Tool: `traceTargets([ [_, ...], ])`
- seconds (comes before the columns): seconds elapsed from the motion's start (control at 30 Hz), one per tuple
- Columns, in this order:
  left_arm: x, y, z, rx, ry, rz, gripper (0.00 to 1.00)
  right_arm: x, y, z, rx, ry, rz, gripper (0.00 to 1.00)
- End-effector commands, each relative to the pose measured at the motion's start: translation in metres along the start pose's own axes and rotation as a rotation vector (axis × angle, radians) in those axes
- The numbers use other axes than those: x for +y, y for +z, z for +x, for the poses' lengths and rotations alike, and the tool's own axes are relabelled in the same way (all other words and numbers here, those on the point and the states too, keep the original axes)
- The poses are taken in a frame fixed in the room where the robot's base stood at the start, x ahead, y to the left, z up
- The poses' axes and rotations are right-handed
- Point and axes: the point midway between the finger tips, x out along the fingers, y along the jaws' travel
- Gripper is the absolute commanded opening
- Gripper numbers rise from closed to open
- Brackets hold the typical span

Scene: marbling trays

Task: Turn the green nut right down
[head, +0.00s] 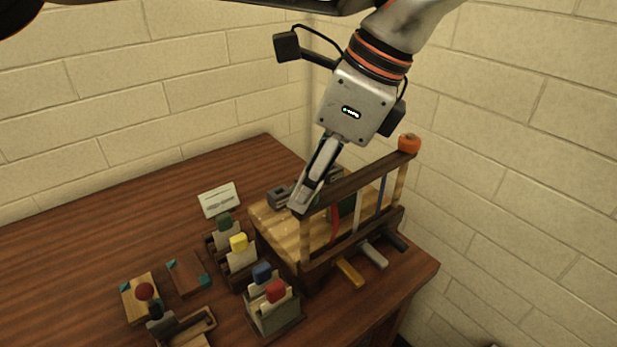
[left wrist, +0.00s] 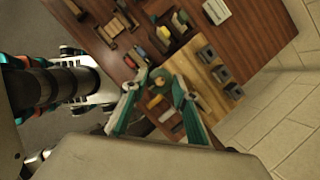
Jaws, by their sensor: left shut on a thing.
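My left gripper (head: 300,208) reaches down from the top of the head view to the near left end of a dark wooden rail (head: 360,178). In the head view its fingers hide what they hold. In the left wrist view, the green nut (left wrist: 160,76) shows as a round green piece between the fingertips of the left gripper (left wrist: 156,84), and the fingers are shut on it. How far it sits above the rail cannot be told. An orange nut (head: 409,143) stands at the rail's other end. My right gripper is not in view.
The rail stands on posts over a light wooden board (head: 280,226), with coloured strips hanging beneath. Wooden holders with yellow (head: 239,242), blue and red (head: 276,290) tops stand to the left. A white card (head: 219,200) is behind them. Brick walls close the corner.

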Motion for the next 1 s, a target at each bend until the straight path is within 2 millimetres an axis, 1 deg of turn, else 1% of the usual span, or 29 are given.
traceTargets([
  [0.03, -0.0018, 0.0015, -0.0031, 0.001, 0.004, -0.028, 0.07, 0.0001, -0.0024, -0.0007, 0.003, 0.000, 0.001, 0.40],
  [0.3, -0.0022, 0.0015, -0.0028, 0.002, 0.039, -0.113, 0.07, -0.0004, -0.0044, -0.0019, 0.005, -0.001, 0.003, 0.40],
  [0.83, -0.0024, 0.0016, -0.0025, 0.002, 0.048, -0.134, 0.07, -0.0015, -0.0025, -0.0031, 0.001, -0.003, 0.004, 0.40],
  [0.87, -0.0024, 0.0016, -0.0025, 0.002, 0.048, -0.134, 0.33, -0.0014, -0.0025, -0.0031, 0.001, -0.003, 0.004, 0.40],
  [0.9, -0.0023, 0.0016, -0.0024, 0.002, 0.048, -0.134, 0.44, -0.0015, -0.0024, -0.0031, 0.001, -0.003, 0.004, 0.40],
  [1.0, -0.0019, 0.0012, -0.0018, 0.002, 0.050, -0.132, 0.45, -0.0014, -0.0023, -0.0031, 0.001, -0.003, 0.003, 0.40],
])
